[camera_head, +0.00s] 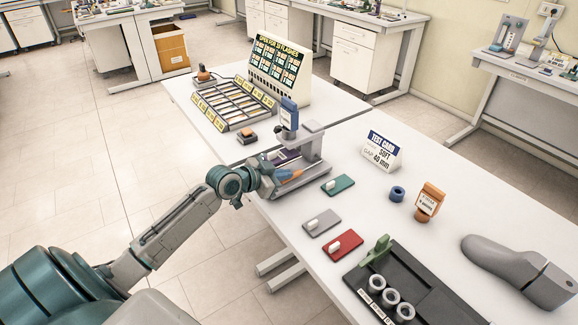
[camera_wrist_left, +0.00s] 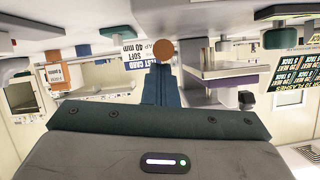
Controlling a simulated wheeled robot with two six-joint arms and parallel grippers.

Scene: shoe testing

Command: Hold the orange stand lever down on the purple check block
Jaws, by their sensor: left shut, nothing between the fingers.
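The grey test stand (camera_head: 318,172) is at the near left of the white table, with a blue gauge (camera_head: 289,113) on top. Its orange lever (camera_head: 291,176) sticks out toward my left gripper (camera_head: 278,174). The dark purple check block (camera_head: 283,157) is low in the stand, partly hidden by my gripper. My left gripper is shut and empty, its fingertips close beside the lever. In the left wrist view, which is upside down, the fingers (camera_wrist_left: 161,84) point at the round orange lever end (camera_wrist_left: 163,50). I cannot tell whether they touch it. The right gripper is out of view.
A black tray (camera_head: 420,285) and grey foot form (camera_head: 520,272) are nearer.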

